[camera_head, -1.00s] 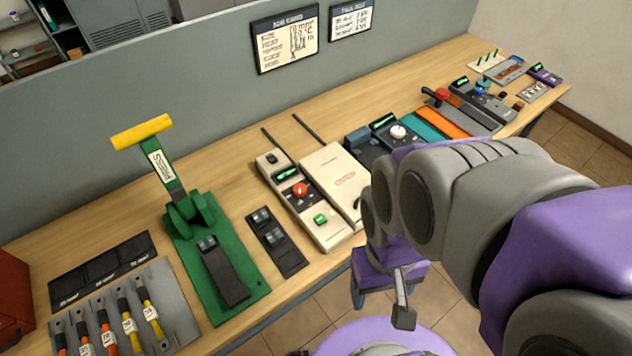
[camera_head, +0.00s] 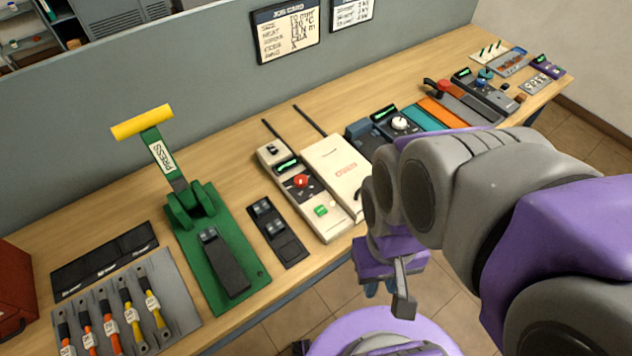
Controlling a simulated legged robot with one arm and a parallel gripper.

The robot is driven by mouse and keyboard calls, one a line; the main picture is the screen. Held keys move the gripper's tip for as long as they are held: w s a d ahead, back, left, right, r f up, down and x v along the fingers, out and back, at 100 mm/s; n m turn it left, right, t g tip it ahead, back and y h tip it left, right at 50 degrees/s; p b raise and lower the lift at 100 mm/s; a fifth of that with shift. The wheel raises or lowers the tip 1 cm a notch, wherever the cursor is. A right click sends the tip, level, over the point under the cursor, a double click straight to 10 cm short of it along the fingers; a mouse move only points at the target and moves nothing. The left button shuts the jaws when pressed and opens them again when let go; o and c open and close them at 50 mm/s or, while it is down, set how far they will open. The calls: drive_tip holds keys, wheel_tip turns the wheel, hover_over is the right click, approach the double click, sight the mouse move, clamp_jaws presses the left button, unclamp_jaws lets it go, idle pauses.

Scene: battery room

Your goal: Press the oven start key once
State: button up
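The panel carries a dark switch at the top, a green-lit display (camera_head: 286,165), a red knob (camera_head: 300,181) and a green key (camera_head: 321,210) near the front end. My gripper (camera_head: 402,303) hangs in front of the bench edge, right of and nearer than the green key, touching nothing. Only part of a finger shows, so its opening cannot be told.
A green press (camera_head: 212,262) with a yellow-handled lever stands left of the panel, with a dark two-part plate (camera_head: 276,232) between them. A grey tool rack (camera_head: 178,300) is at front left. Several devices line the bench to the right, partly behind my arm.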

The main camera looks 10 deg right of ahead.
clamp_jaws()
idle(1.1)
